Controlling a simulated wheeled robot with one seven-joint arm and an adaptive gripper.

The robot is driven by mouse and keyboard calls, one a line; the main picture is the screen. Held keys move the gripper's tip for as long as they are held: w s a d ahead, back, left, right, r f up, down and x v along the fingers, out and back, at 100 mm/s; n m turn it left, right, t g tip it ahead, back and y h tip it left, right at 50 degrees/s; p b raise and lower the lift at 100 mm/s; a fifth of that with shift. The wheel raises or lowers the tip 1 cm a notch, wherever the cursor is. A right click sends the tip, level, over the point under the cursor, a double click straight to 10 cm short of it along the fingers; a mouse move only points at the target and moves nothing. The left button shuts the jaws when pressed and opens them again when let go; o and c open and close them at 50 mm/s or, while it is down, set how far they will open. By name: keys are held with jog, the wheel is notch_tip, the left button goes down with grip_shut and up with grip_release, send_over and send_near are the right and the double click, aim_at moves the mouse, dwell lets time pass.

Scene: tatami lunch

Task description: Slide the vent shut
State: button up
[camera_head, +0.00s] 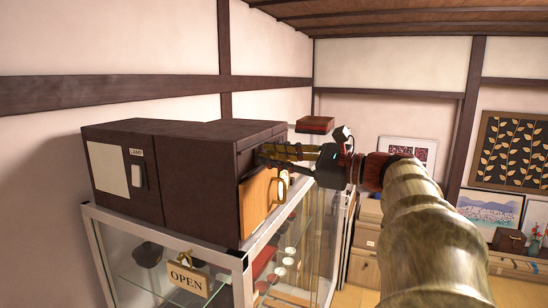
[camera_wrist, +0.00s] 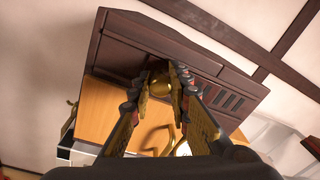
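A dark brown wooden box (camera_head: 190,180) stands on a glass display case. The wrist view shows dark vent slots (camera_wrist: 227,101) in its recessed face, with several slots showing open. A round brass knob (camera_wrist: 160,86) sits on this face, left of the slots in the wrist view. My gripper (camera_wrist: 161,72) has its fingertips on either side of the knob, drawn in close and seemingly touching it. In the head view my gripper (camera_head: 268,152) reaches the box's right side, near its upper edge. The fingers hide the knob there.
An orange wooden panel (camera_head: 256,203) with a ring handle (camera_head: 279,191) is beneath my gripper on the box's side. The glass case (camera_head: 165,232) holds small cups and carries an OPEN sign (camera_head: 188,280). Low drawers (camera_head: 364,262) stand behind my arm.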

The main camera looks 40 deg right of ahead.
grip_shut()
